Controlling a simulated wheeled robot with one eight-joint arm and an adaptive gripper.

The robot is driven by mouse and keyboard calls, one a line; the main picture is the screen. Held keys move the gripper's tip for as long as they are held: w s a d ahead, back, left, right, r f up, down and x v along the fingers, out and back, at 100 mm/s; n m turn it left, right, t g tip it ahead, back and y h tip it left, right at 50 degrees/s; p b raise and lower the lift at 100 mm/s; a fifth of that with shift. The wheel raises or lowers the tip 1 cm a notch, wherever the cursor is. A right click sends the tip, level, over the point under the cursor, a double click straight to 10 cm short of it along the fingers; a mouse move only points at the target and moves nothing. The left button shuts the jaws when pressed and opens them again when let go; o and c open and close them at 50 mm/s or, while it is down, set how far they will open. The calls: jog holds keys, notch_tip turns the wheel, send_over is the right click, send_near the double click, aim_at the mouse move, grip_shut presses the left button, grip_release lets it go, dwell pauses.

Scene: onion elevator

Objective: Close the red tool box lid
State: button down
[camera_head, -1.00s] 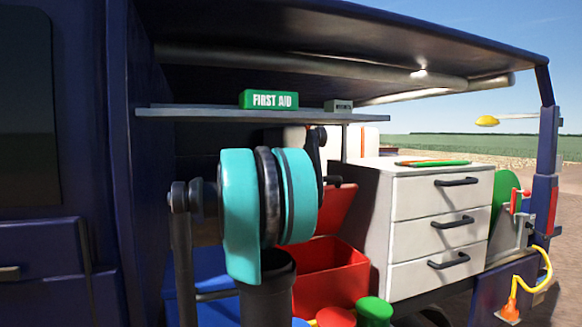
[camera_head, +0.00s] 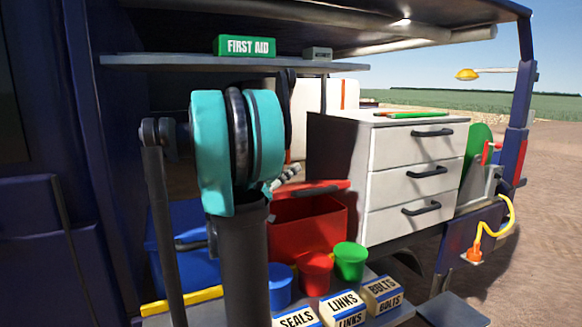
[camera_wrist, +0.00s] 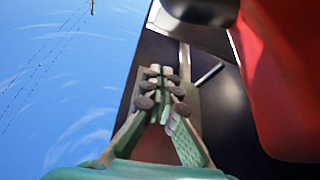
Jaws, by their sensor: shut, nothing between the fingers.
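The red tool box (camera_head: 318,232) sits in the vehicle bay beside the white drawer unit. Its red lid (camera_head: 335,186) shows as a thin, nearly flat strip above the box, with a dark handle on it. A dark gap shows between lid and box, so the lid is not fully down. My gripper (camera_head: 287,176) is just above the lid's left part, partly hidden by my arm. In the wrist view my gripper (camera_wrist: 160,85) has its fingers together and empty. A large red surface (camera_wrist: 290,70) fills the right side there, close to the fingers; contact cannot be told.
The white drawer unit (camera_head: 415,185) stands right of the box. Blue, red and green (camera_head: 350,262) cups and labelled bins (camera_head: 343,305) stand in front. A blue container (camera_head: 185,262) is at left. A shelf with a green first aid box (camera_head: 244,45) is overhead.

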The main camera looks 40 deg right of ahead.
dwell(0.4)
jog(key=w+a, duration=0.2)
jog(key=a, duration=1.1)
jog(key=shift+f, duration=0.25)
jog(key=shift+s, duration=0.2)
